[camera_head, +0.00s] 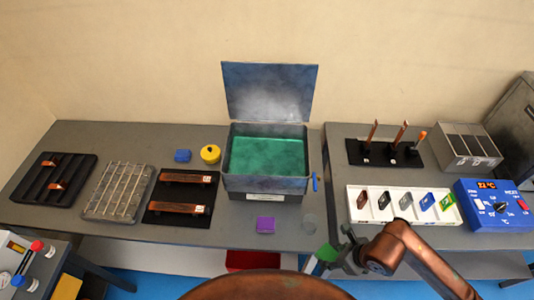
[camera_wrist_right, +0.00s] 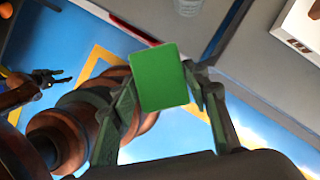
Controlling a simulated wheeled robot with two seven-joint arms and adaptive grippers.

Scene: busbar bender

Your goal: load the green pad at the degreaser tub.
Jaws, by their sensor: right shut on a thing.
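The degreaser tub (camera_head: 265,184) is a grey box in the middle of the bench. Its lid (camera_head: 268,92) stands open at the back and green liquid (camera_head: 267,154) shows inside. My right gripper (camera_head: 329,259) is low, in front of the bench edge and right of the tub. It is shut on a green pad (camera_wrist_right: 160,77), which faces the wrist camera as a flat square between the fingers. The pad also shows in the head view (camera_head: 316,266). My left gripper (camera_wrist_right: 50,77) shows small and dark at the left of the right wrist view, its fingers unclear.
A purple block (camera_head: 265,224) and a clear cup (camera_head: 308,225) stand in front of the tub. A blue block (camera_head: 182,155) and yellow round thing (camera_head: 210,154) lie left of it. A white tray (camera_head: 374,216) and blue control box (camera_head: 495,218) stand right.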

